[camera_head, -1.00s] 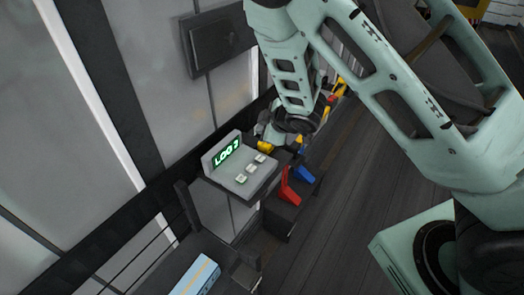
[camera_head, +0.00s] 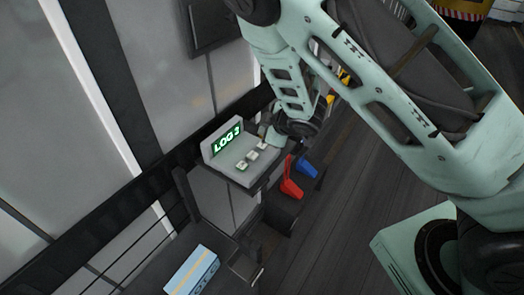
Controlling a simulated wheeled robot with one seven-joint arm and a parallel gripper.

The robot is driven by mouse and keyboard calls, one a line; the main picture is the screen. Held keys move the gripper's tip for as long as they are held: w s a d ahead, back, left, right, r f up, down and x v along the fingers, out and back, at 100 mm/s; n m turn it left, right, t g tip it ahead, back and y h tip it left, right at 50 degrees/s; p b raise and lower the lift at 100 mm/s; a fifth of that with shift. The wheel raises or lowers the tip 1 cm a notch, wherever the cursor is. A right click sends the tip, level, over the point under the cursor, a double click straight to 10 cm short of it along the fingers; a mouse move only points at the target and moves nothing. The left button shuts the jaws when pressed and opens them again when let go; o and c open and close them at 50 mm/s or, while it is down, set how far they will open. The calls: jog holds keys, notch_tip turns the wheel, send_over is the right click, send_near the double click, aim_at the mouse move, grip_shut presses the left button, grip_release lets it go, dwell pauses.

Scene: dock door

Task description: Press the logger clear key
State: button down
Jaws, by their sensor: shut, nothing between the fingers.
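The logger (camera_head: 225,168) is a light grey console on a dark shelf, left of the middle in the head view. Its upright screen (camera_head: 227,140) shows green "LOG 3". Three small pale keys (camera_head: 252,155) sit in a slanting row on its flat top; I cannot read their labels. My gripper (camera_head: 274,137) is at the far right end of the key row, mostly hidden under my wrist. It is shut and holds nothing. I cannot tell whether its tips touch a key.
A red lever (camera_head: 291,187) and a blue lever (camera_head: 307,167) stand just right of the logger. A blue box with a yellow stripe (camera_head: 192,270) lies on the nearer dark shelf. A dark wall panel (camera_head: 213,25) is above. Open floor (camera_head: 340,225) lies to the right.

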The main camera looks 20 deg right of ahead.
aim_at(265, 147)
jog(key=shift+f+b, duration=0.7)
jog(key=shift+f, duration=0.6)
jog(key=shift+f, duration=0.15)
dwell(0.9)
jog(key=shift+f+b, duration=0.3)
jog(key=shift+b, duration=0.15)
jog(key=shift+f+b, duration=0.45)
jog(key=shift+f, duration=0.05)
dwell(0.5)
jog(key=shift+r, duration=0.1)
jog(key=shift+r+p, duration=0.7)
jog(key=shift+r, duration=0.15)
jog(key=shift+r, duration=0.1)
notch_tip(265, 147, up, 5)
jog(key=p, duration=0.3)
jog(key=shift+p, duration=0.4)
